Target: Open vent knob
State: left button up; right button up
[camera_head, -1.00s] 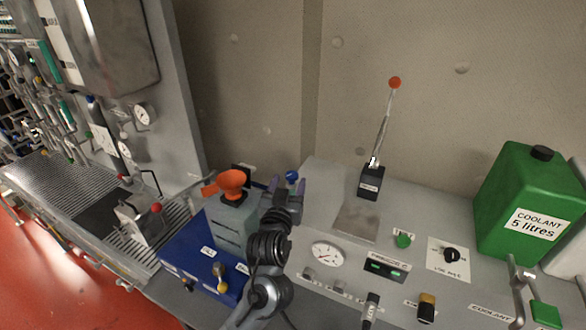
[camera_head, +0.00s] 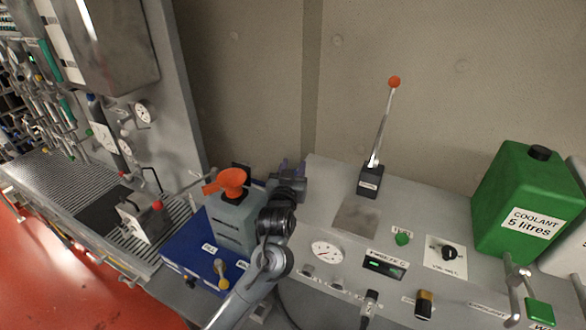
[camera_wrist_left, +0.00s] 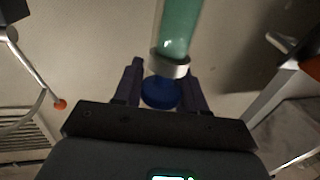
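A round blue knob (camera_wrist_left: 160,92) shows in the left wrist view, just below a metal collar (camera_wrist_left: 170,64) on a green translucent tube (camera_wrist_left: 180,25). No label on it is readable; I take it as the vent knob. My left gripper (camera_wrist_left: 160,85) has its two dark purple fingers on either side of the knob, apart, with the knob between them. Whether they touch it is hard to see. My right gripper is in neither view.
An orange-tipped lever (camera_head: 380,125), a gauge (camera_head: 326,252) and a green coolant can (camera_head: 522,205) are to the right.

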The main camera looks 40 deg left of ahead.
pick_arm(q)
jog(key=c, duration=0.6)
jog(key=shift+o, duration=0.2)
